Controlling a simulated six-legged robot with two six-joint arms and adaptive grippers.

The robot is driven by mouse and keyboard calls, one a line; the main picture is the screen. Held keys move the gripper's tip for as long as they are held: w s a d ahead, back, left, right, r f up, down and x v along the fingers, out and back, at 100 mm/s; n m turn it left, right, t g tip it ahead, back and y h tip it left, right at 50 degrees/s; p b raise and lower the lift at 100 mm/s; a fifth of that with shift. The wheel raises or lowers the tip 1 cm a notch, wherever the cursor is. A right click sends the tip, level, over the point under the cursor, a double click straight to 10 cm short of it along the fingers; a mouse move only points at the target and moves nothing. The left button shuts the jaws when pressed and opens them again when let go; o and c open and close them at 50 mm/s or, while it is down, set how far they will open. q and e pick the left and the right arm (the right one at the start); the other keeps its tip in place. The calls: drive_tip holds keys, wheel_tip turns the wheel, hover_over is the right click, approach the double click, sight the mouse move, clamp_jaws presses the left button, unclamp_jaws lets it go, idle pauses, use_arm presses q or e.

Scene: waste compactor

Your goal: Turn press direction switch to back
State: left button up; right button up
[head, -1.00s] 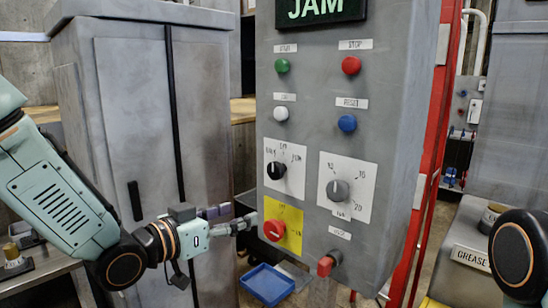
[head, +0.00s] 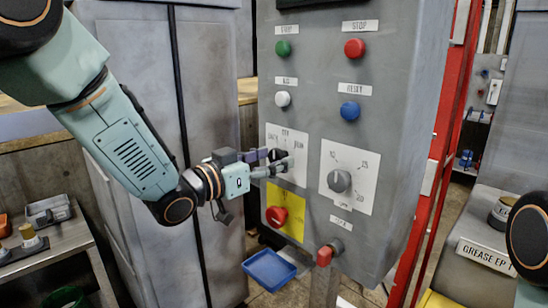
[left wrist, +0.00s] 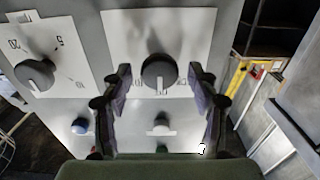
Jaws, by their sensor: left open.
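The press direction switch is a black rotary knob (head: 277,155) on a white label plate (head: 295,138) on the grey control panel. My left gripper (head: 281,162) comes in from the left and stands at this knob, partly hiding it. In the left wrist view, turned upside down, the dark knob (left wrist: 160,71) lies between the two open fingers (left wrist: 163,85), with a gap on both sides. The knob's pointer direction cannot be clearly read. My right gripper is out of view; only part of my right arm shows at the right edge.
A grey numbered dial (head: 339,181) sits right of the switch, and a red knob on a yellow plate (head: 290,228) sits below. Green (head: 283,48), red (head: 354,48), white (head: 283,99) and blue (head: 349,111) buttons are above. A grey cabinet (head: 205,90) stands at the left.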

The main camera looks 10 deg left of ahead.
use_arm(q)
drive_tip(key=shift+s+a+r, duration=0.2)
drive_tip(key=shift+a, duration=0.15)
drive_tip(key=shift+d, duration=0.1)
drive_tip(key=shift+w+d, duration=0.25)
drive_tip(key=shift+d, duration=0.25)
drive_tip(key=shift+w+d+f, duration=0.15)
drive_tip(key=shift+w, duration=0.05)
drive_tip(key=shift+c, duration=1.6)
drive_tip(key=shift+s+a, duration=0.2)
drive_tip(key=shift+a, duration=0.3)
drive_tip(key=c, duration=0.3)
drive_tip(key=shift+s+d, duration=0.1)
drive_tip(key=shift+d, duration=0.05)
drive_tip(key=c, duration=0.3)
drive_tip(key=shift+c, duration=1.1)
